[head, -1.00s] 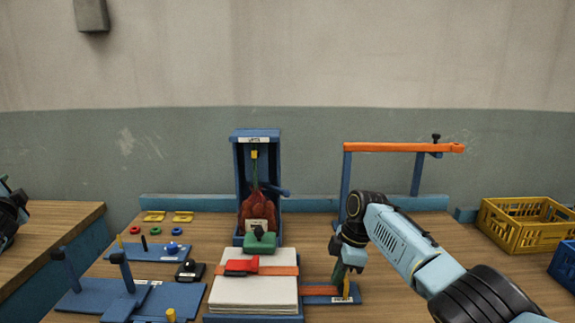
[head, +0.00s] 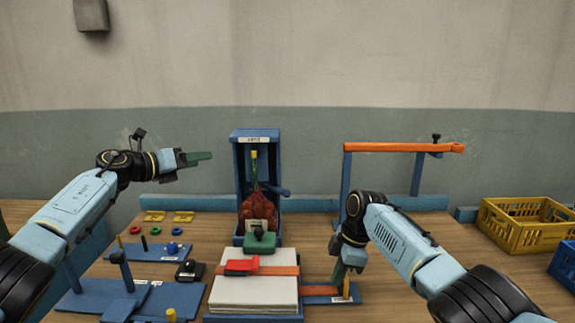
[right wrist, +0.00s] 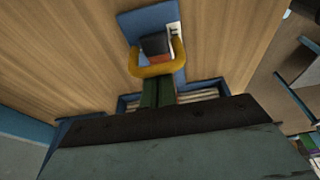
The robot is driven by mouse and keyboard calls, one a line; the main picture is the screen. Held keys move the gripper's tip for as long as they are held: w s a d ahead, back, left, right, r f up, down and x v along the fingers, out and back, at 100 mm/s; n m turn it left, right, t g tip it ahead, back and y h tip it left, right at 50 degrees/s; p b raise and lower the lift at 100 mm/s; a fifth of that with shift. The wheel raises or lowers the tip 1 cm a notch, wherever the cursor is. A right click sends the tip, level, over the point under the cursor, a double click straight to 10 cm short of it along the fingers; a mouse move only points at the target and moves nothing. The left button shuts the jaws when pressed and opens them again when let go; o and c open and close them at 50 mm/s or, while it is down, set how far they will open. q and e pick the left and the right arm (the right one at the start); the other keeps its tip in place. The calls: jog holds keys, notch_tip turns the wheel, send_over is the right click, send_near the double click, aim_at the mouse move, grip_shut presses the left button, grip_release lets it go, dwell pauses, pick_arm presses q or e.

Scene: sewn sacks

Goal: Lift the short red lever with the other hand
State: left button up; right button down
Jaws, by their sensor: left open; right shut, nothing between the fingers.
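A short red lever (head: 241,266) lies on an orange strap (head: 284,271) across a white stack (head: 254,292) in the head view. My left gripper (head: 208,156) is raised behind and left of the lever, pointing right, open and empty, well apart from it. My right gripper (head: 339,276) points down at the strap's right end, right of the stack. It is shut with nothing held. In the right wrist view its green fingers (right wrist: 158,93) are close together beside a yellow loop (right wrist: 153,71); whether they touch it I cannot tell.
A blue stand (head: 240,165) with a red net sack (head: 256,210) rises behind the stack. An orange-topped frame (head: 390,147) stands behind my right gripper. Blue fixtures with pegs (head: 150,252) lie at left. A yellow crate (head: 525,238) is at far right.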

pick_arm(q)
jog(key=s+d+f+m+g+y, duration=0.1)
jog(key=s+d+f+m+g, duration=0.1)
jog(key=s+d+m+g, duration=0.3)
jog(key=s+d+f+m+g, duration=0.1)
jog(key=d+f+m+g, duration=0.15)
jog(key=d, duration=0.35)
jog(key=m+g+y, duration=0.5)
jog(key=m+y, duration=0.2)
jog(key=m, duration=0.1)
send_near(254, 261)
jog(key=shift+x, duration=4.55)
jog(key=shift+w, duration=0.1)
jog(key=c, duration=0.8)
jog(key=shift+a+r, duration=0.1)
jog(key=shift+c, duration=0.2)
